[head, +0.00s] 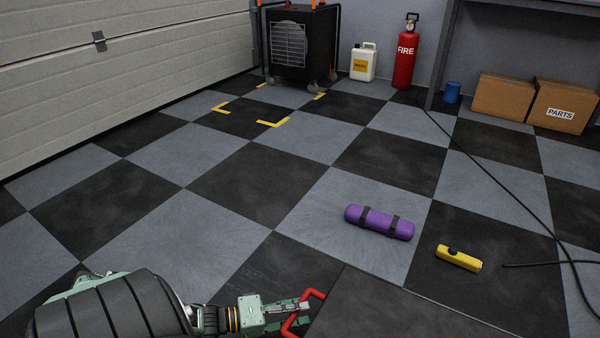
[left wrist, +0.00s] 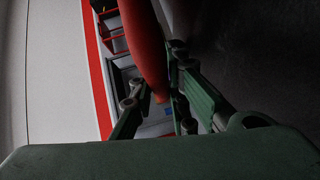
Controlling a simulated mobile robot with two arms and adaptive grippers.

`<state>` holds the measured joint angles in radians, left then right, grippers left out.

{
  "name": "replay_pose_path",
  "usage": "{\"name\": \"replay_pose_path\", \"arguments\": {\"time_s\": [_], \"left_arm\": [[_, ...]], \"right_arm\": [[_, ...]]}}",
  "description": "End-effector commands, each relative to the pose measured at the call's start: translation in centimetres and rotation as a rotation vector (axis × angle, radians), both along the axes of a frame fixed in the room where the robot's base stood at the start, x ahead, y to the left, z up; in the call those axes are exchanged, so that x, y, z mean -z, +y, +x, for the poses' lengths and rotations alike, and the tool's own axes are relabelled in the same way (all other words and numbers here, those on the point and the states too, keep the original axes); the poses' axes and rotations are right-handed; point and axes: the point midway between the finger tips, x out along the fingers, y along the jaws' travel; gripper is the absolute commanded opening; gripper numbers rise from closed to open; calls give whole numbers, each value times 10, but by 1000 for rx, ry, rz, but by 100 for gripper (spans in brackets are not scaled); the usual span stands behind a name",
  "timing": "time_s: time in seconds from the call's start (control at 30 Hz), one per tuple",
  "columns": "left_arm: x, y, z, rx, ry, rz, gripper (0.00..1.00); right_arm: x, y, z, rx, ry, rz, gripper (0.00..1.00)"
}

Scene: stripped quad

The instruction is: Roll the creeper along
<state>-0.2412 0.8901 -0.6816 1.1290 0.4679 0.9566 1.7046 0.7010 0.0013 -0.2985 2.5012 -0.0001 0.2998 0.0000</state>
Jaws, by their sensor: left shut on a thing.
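The creeper (head: 385,308) is a flat dark board at the bottom of the head view, partly cut off by the lower edge. A red handle (head: 314,294) stands at its left side. My left gripper (head: 300,307) is shut on this handle; the left wrist view shows the red bar (left wrist: 146,45) between the green fingers (left wrist: 162,98). The creeper's wheels and near part are hidden. My right gripper is not in view.
A purple roll (head: 380,222) and a yellow lamp-like object (head: 458,258) lie beyond the creeper. Yellow corner marks (head: 273,123) lie before a black heater-like unit (head: 300,45). A black cable (head: 500,185) crosses the right. The checkered floor at middle left is clear.

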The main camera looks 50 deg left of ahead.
Motion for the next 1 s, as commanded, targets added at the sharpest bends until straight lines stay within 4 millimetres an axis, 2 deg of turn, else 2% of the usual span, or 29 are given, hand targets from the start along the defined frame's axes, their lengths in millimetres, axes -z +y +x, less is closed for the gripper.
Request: {"name": "replay_pose_path", "arguments": {"time_s": [0.07, 0.1, 0.3, 0.67, 0.87, 1.0], "left_arm": [[0, 0, -1, 3, -2, 2, 0], [0, 0, -1, 3, -2, 2, 16], [0, 0, 0, 1, -1, 2, 33], [0, 1, -3, 0, 0, 1, 34], [-3, 15, -28, 0, 4, 5, 34], [-7, 30, -56, 1, 6, 4, 34]], "right_arm": [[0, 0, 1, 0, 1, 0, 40], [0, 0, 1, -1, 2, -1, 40], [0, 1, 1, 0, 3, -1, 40], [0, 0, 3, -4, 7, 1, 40], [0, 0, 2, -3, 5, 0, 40], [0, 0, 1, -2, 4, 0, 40]]}}
